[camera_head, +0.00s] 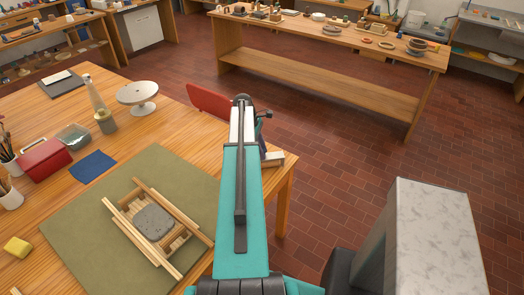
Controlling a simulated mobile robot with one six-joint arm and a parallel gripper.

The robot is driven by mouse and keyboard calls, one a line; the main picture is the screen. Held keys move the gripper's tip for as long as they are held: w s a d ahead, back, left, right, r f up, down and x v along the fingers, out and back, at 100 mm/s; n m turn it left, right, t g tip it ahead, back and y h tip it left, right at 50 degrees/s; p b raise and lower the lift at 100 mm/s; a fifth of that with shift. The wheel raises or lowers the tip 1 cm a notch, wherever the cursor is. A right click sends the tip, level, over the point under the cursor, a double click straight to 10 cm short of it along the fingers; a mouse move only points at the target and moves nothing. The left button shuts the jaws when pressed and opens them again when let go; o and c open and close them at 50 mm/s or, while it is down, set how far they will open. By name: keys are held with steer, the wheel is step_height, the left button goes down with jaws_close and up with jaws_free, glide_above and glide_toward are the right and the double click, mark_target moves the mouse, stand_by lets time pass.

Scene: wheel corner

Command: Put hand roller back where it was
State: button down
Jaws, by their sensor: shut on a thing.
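My teal arm reaches up from the bottom centre and hides most of my gripper (265,140), whose dark parts show just right of the arm near the table's right corner. A pale wooden piece with a light end, which looks like the hand roller (273,158), sticks out from behind the arm below these parts. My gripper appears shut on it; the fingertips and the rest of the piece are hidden. I cannot tell whether it touches the table. A grey clay slab (154,222) lies between wooden strips (127,234) on the green mat (84,220).
The wooden table (168,122) also holds a spray bottle (101,110), a white turntable (138,95), a red box (44,160), a blue cloth (93,166) and a yellow sponge (17,247). A red chair (209,102) stands behind it. A grey-white block (428,230) stands at right.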

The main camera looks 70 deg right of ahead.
steer(key=c, duration=1.7)
jaws_free()
steer(key=shift+a+f, duration=0.2)
steer(key=shift+f, duration=0.4)
steer(key=shift+c, duration=0.2)
steer(key=o, duration=0.3)
steer(key=shift+d, duration=0.1)
steer(key=shift+w+d, duration=0.1)
steer(key=shift+r, duration=0.2)
steer(key=shift+r, duration=0.5)
steer(key=b+v, duration=0.3)
steer(key=v, duration=0.9)
steer(key=shift+b, duration=0.3)
steer(key=shift+d, duration=0.1)
